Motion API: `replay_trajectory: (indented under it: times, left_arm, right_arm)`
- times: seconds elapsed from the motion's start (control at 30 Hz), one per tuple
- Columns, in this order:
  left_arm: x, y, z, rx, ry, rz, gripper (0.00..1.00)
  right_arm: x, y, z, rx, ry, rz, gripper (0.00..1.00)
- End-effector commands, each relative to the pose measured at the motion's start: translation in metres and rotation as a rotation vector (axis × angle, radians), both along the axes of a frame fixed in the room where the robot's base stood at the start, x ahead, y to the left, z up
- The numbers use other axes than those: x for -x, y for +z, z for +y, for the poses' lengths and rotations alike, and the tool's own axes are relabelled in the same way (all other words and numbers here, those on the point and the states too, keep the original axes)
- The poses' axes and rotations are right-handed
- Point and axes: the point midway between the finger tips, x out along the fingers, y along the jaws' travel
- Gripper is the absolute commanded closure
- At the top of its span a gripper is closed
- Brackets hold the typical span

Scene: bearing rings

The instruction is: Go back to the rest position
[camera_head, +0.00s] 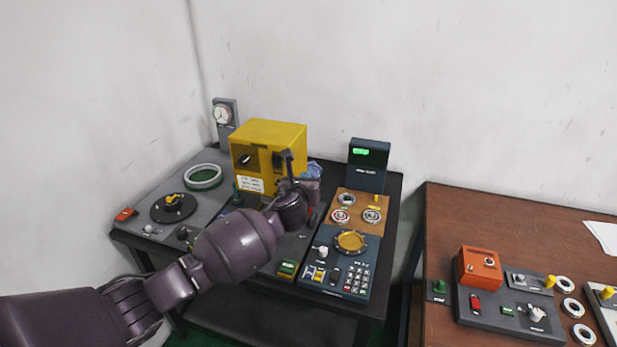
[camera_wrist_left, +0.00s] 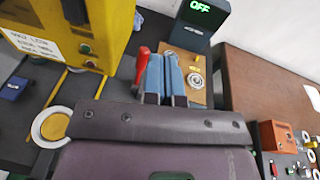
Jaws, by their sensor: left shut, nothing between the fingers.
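My left arm reaches in from the lower left in the head view, over the dark bench. My left gripper (camera_head: 314,171) is beside the right side of the yellow box (camera_head: 270,140). In the left wrist view its two blue fingers (camera_wrist_left: 165,78) lie against each other, shut with nothing between them. A red handle (camera_wrist_left: 141,62) stands just left of the fingers. The brown board with bearing rings (camera_wrist_left: 195,75) is behind and right of them. My right gripper is in neither view.
A dark display post (camera_head: 369,165) stands behind the board (camera_head: 377,200), and a keypad unit (camera_head: 335,275) lies in front. A dial plate (camera_head: 173,208) and a pale ring (camera_head: 203,177) are at left. A gap separates the brown table (camera_head: 510,225), which holds an orange box (camera_head: 480,268).

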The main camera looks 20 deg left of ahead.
Motion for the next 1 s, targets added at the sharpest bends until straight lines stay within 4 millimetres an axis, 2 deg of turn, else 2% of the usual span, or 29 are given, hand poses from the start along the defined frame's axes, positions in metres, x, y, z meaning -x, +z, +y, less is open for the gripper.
replay_trajectory:
  times: [0.17, 0.27, 0.37, 0.57, 0.67, 0.77, 1.0]
  left_arm:
    - [0.000, 0.000, -0.001, 0.090, 0.012, -0.008, 1.00]
    - [0.000, 0.000, -0.004, 0.242, 0.020, -0.018, 1.00]
    - [0.001, 0.007, -0.014, 0.459, 0.012, -0.029, 1.00]
    - [0.008, 0.036, -0.038, 0.961, -0.016, -0.038, 1.00]
    - [0.022, 0.035, -0.046, 1.232, -0.010, -0.007, 1.00]
    - [0.042, 0.025, -0.050, 1.516, 0.014, 0.037, 1.00]
    - [0.111, -0.025, -0.038, 2.178, 0.174, 0.151, 1.00]
  right_arm:
    - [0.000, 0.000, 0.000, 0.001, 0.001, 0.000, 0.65]
    - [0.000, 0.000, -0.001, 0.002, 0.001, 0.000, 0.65]
    - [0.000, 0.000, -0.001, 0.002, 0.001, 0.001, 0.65]
    - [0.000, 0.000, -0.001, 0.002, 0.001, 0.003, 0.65]
    - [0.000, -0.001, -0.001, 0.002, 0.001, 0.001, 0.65]
    - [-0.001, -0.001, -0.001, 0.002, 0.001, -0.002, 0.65]
    - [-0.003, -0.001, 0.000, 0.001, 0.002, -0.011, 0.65]
